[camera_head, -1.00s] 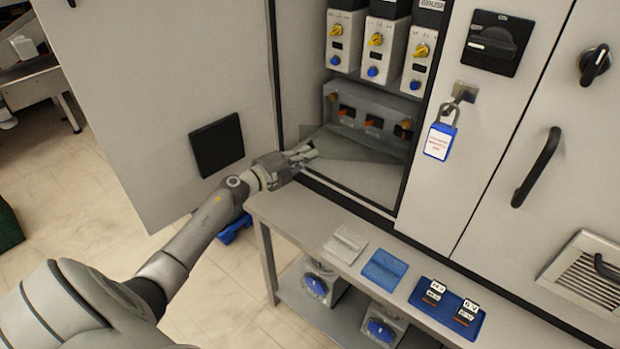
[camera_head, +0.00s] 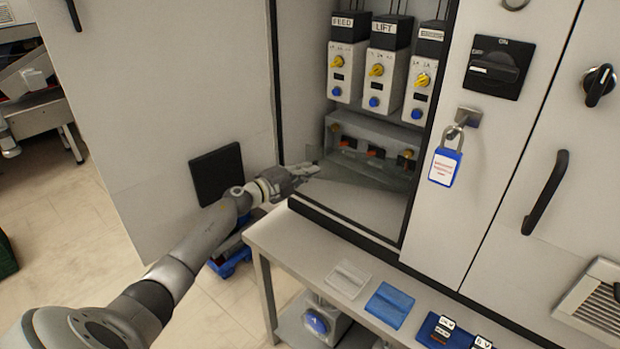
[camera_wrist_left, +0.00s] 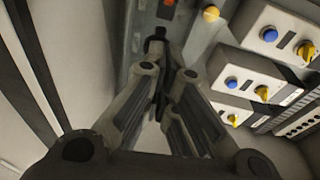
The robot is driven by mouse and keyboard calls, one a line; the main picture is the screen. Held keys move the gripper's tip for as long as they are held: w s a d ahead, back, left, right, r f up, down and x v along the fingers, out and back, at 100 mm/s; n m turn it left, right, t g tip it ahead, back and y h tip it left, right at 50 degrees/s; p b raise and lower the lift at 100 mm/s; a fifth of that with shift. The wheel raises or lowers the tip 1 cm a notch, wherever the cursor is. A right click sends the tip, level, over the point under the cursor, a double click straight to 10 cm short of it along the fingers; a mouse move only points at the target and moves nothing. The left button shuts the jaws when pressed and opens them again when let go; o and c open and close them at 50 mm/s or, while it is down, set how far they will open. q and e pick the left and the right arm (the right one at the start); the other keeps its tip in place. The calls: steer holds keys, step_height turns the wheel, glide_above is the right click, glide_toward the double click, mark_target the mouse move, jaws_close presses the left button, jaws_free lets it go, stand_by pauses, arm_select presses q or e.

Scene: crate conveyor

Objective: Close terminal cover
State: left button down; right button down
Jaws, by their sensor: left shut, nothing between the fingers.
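The terminal box (camera_head: 372,128) is a grey housing low inside the open cabinet, with orange and dark terminals and yellowish knobs on its front. Its cover (camera_head: 372,178) appears as a grey, see-through flap, open and lying outward below the terminals. My left gripper (camera_head: 312,171) is shut and empty at the flap's left end; I cannot tell if it touches it. In the left wrist view, the closed fingers (camera_wrist_left: 155,48) point toward the box, with an orange terminal and a yellow knob (camera_wrist_left: 210,13) just beyond. My right gripper is not in view.
Several drive units (camera_head: 382,68) with yellow knobs and blue buttons hang above the box. The cabinet door (camera_head: 165,85) stands open at left. A bench (camera_head: 290,238) with small plates stands in front. A blue padlock (camera_head: 446,166) hangs at right.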

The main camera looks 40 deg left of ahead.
arm_select(q)
step_height(320, 180, up, 9)
steer(key=s+d+t+y, duration=0.1)
steer(key=d+t, duration=0.1)
steer(key=d, duration=0.3)
steer(key=s+d+f+n+g+y, duration=0.2)
steer(key=s+f+n+y, duration=0.4)
steer(key=s+f+y, duration=0.4)
steer(key=shift+h, duration=0.4)
steer(key=shift+r+x, duration=0.15)
steer(key=shift+x, duration=3.15)
steer(key=shift+r+x, duration=0.15)
steer(key=shift+x, duration=3.15)
steer(key=shift+a, duration=0.25)
